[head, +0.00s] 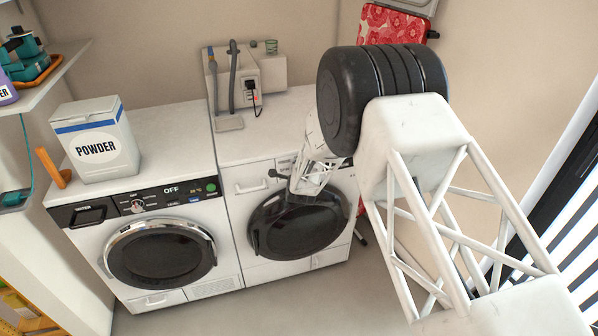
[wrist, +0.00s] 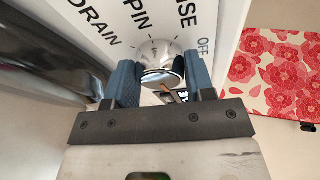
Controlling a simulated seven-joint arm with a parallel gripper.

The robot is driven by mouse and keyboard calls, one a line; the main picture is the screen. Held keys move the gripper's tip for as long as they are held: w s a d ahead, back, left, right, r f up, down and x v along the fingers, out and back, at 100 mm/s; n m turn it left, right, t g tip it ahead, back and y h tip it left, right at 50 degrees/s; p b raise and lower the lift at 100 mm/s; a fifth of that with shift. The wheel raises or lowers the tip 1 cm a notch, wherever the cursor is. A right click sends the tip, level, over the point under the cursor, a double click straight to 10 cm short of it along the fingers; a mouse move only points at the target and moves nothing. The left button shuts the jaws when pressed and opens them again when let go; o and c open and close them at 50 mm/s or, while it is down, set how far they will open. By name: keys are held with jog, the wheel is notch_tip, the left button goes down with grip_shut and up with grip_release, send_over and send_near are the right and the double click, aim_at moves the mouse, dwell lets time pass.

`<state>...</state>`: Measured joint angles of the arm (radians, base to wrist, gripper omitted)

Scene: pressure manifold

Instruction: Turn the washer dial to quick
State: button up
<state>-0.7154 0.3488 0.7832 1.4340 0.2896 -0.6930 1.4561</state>
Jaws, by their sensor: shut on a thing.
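The washer dial (wrist: 160,58) is a round silver knob on a white panel in the wrist view. Printed words DRAIN, SPIN, a cut-off word ending in INSE, and OFF fan around it. No QUICK label shows, and I cannot tell which mark the dial points to. My gripper (wrist: 160,80) has its blue fingers closed on the dial, one on each side. In the head view my gripper (head: 294,188) is at the front of the right-hand white machine (head: 240,187), near its upper panel; the dial is hidden there.
The right machine's dark round door (head: 290,235) is just below my gripper. The left machine (head: 105,262) has its own small dial (head: 137,207) and an OFF display. A POWDER box (head: 97,145) stands on it. A red floral board (head: 390,30) is against the wall.

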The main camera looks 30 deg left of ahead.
jog(key=shift+m, duration=0.3)
jog(key=o, duration=0.9)
jog(key=shift+s+d+r, duration=0.1)
jog(key=shift+v, duration=3.8)
